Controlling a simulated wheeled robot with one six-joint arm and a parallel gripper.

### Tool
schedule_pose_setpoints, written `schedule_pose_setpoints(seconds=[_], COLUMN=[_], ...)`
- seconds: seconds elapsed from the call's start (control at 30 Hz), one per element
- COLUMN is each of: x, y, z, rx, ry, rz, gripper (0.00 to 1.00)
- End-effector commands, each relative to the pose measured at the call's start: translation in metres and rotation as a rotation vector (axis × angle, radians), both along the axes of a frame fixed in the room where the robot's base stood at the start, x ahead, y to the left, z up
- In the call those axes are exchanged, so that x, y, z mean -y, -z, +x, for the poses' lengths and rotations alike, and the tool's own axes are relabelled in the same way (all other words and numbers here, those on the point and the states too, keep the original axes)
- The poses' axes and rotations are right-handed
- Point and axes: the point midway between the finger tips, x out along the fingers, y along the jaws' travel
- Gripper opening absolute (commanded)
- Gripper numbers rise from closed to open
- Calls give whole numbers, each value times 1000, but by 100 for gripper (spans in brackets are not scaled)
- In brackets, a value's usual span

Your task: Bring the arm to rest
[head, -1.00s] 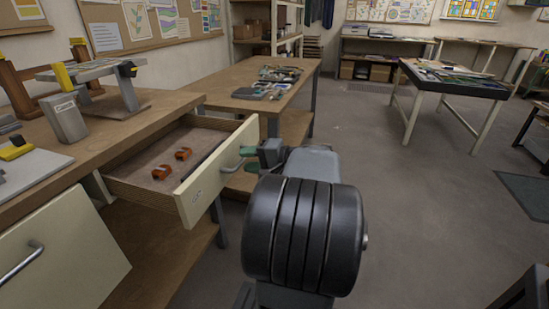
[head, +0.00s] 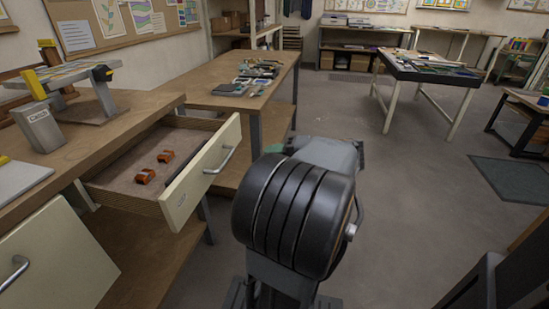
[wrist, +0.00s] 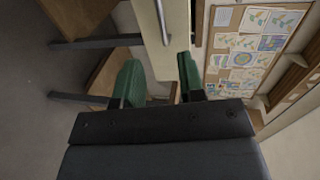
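My gripper (wrist: 160,78) shows in the wrist view with its two green fingers apart and nothing between them. The cream drawer front (wrist: 168,40) and its metal handle (wrist: 161,22) lie beyond the fingertips, apart from them. In the head view my arm (head: 295,210) is folded in the lower middle and hides most of the gripper; only a bit of green shows past it. The drawer (head: 205,175) is pulled open, its handle (head: 220,160) clear of the gripper. Two orange-brown items (head: 146,176) and a dark strip lie inside it.
The wooden workbench (head: 140,112) runs along the left, with a lower cream front (head: 55,255) nearer me. A second bench (head: 205,88) with tools stands beyond. A dark-topped table (head: 430,68) is at back right. The grey floor (head: 400,170) on the right is open.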

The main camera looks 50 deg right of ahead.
Motion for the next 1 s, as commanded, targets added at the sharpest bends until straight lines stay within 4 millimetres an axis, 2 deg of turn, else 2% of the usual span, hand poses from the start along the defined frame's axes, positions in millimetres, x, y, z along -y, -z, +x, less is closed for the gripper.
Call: schedule_pose_setpoints(seconds=[0.43,0.57,0.67,0.8,0.9,1.0], x=[0,-15,-47,-117,-164,-199], y=[-1,-10,-25,-51,-68,-88], z=[1,11,30,50,52,46], rx=[-1,-48,-156,-383,-535,-636], ry=[-1,-43,-133,-316,-440,-542], rz=[0,-7,-33,-154,-307,-499], gripper=[36,36,36,36,36,36])
